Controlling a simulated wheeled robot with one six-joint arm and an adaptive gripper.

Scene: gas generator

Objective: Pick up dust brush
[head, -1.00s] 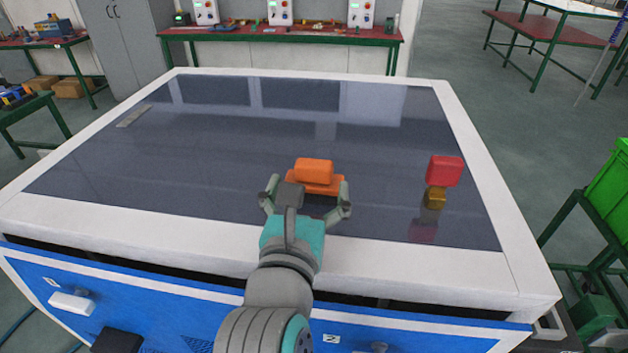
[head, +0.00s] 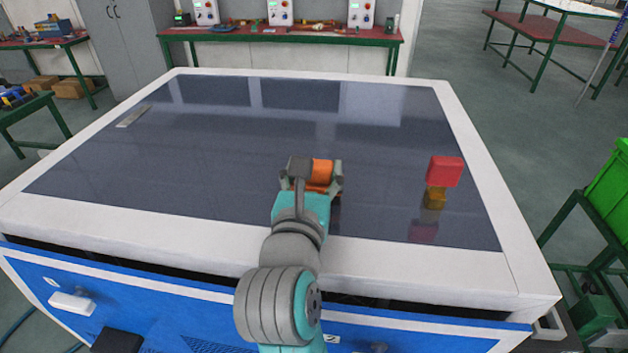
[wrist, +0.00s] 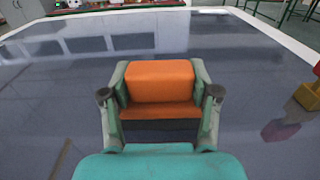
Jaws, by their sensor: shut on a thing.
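The orange dust brush (head: 322,171) is over the dark glossy tabletop, near the front middle of the table in the head view. In the wrist view the brush (wrist: 160,82) shows its orange block-shaped upper part, with a lower orange ledge and a dark strip below. My gripper (wrist: 160,88) is shut on the brush, one finger at its left end and one at its right end. In the head view my gripper (head: 312,180) and wrist hide part of the brush. I cannot tell whether the brush touches the tabletop.
A red block (head: 444,171) sits on a smaller yellow block (head: 436,198) to the right of the brush. A flat grey strip (head: 133,116) lies at the far left of the table (head: 520,270). The tabletop between is clear.

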